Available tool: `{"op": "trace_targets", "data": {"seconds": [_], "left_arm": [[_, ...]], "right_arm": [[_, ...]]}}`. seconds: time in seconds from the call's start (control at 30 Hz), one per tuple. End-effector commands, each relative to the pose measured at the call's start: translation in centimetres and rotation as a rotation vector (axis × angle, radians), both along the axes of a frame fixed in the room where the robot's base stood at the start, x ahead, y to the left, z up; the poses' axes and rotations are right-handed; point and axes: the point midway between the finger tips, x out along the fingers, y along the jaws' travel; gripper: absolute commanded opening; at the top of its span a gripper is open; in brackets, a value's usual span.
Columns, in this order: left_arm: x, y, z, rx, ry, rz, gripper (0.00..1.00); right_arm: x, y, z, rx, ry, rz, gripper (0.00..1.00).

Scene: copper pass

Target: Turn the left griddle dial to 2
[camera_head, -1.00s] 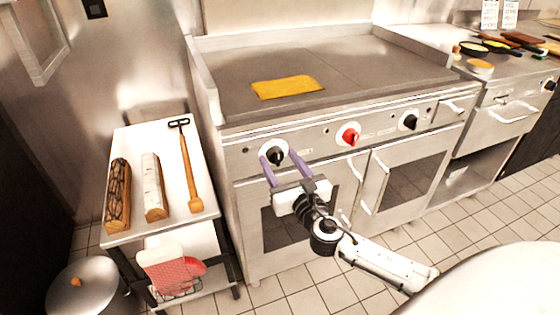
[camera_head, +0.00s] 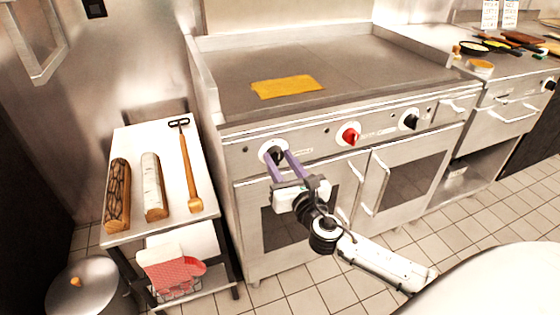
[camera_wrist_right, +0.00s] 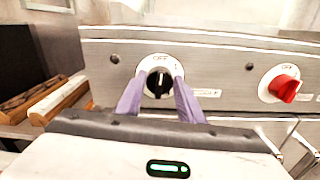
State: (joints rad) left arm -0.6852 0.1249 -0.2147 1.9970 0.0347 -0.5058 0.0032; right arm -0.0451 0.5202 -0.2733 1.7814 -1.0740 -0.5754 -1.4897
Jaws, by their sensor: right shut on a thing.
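The left griddle dial (camera_head: 274,154) is a black knob on a white round plate at the left of the griddle's front panel. It also shows in the right wrist view (camera_wrist_right: 159,83), where its pointer stands about upright. My right gripper (camera_head: 278,160) reaches it from the front, with its two purple fingers on either side of the knob. In the right wrist view the fingers (camera_wrist_right: 159,90) are shut on the dial. The scale marks are too small to read. My left gripper is not in view.
A red dial (camera_head: 350,136) and another black dial (camera_head: 410,122) sit further right on the panel. A yellow cloth (camera_head: 288,87) lies on the griddle top. A side table (camera_head: 128,234) with logs stands at the left.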

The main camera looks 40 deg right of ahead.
Motion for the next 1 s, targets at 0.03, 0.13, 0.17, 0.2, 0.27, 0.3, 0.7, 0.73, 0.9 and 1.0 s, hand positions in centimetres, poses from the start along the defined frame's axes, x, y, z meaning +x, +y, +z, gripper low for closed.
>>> {"op": "trace_targets", "data": {"seconds": [0.03, 0.13, 0.17, 0.2, 0.27, 0.3, 0.7, 0.73, 0.9, 1.0], "left_arm": [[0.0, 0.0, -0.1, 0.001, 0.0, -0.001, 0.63], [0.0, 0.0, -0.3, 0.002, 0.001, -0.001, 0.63], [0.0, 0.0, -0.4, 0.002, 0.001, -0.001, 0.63], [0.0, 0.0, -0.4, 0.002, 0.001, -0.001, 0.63], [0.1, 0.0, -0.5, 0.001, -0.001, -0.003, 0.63], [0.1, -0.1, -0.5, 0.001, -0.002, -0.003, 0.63], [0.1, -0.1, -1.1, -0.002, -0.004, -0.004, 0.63], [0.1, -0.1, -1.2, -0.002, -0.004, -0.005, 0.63], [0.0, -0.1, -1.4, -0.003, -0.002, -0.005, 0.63], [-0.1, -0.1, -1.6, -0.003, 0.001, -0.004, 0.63]], "right_arm": [[0.0, 0.0, -0.1, 0.031, -0.007, -0.001, 0.12], [0.0, 0.0, -0.1, 0.104, -0.025, 0.0, 0.12], [0.0, 0.0, -0.1, 0.129, -0.031, 0.0, 0.12], [0.0, -0.1, -0.1, 0.164, -0.04, 0.0, 0.12], [0.0, -0.1, -0.2, 0.22, -0.053, -0.002, 0.12], [0.0, -0.1, -0.2, 0.256, -0.061, -0.001, 0.12], [-0.1, -0.3, -0.2, 0.627, -0.152, -0.001, 0.12], [-0.1, -0.3, -0.2, 0.654, -0.157, -0.001, 0.12], [-0.1, -0.3, -0.3, 0.812, -0.195, -0.001, 0.12], [-0.1, -0.4, -0.3, 0.904, -0.218, -0.001, 0.12]]}}
